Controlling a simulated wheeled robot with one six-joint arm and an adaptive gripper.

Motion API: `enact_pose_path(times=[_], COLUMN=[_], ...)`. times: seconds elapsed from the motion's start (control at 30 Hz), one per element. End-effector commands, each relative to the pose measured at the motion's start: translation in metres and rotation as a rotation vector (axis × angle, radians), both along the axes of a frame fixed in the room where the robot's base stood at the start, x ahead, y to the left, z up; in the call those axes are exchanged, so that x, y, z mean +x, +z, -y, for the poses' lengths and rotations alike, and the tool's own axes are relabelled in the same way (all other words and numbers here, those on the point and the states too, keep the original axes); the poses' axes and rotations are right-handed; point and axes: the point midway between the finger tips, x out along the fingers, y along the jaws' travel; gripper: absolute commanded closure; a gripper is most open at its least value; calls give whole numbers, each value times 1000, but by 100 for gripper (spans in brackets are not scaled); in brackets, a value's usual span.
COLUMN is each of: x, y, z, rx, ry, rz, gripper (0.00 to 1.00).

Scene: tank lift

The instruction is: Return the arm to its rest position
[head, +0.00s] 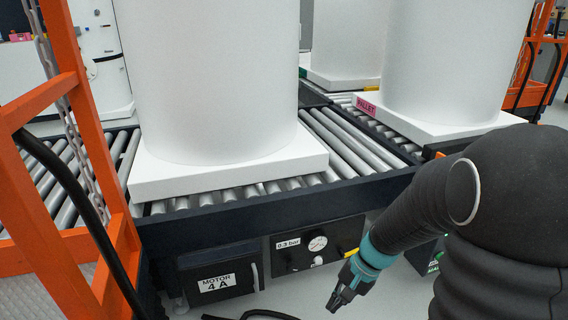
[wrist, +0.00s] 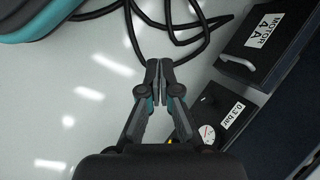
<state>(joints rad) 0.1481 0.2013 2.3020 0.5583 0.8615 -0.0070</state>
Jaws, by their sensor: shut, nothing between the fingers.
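My gripper (head: 342,299) is at the lower right in the head view, pointing down and to the left, in front of the roller conveyor. It also shows in the wrist view (wrist: 157,68), with its fingertips together and nothing between them. My arm, in a dark ribbed cover, comes in from the right in the head view. The gripper is apart from the conveyor and hangs over the pale floor.
A white tank (head: 215,80) stands on a white pallet (head: 235,172) on the roller conveyor (head: 340,150). A motor box (head: 218,283) and a gauge panel (head: 318,245) sit below. A black cable (wrist: 185,25) lies on the floor. An orange frame (head: 65,95) stands left.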

Motion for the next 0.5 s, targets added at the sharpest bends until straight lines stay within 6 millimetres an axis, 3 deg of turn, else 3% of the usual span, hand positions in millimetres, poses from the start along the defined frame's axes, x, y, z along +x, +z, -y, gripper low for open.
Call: enact_pose_path(times=[0.03, 0.1, 0.5], x=[-9, -21, -80], y=[20, 39, 138], z=[3, 9, 40], rx=[-34, -82, -357], ry=[48, 110, 376], rz=[32, 67, 286], gripper=[100, 100, 100])
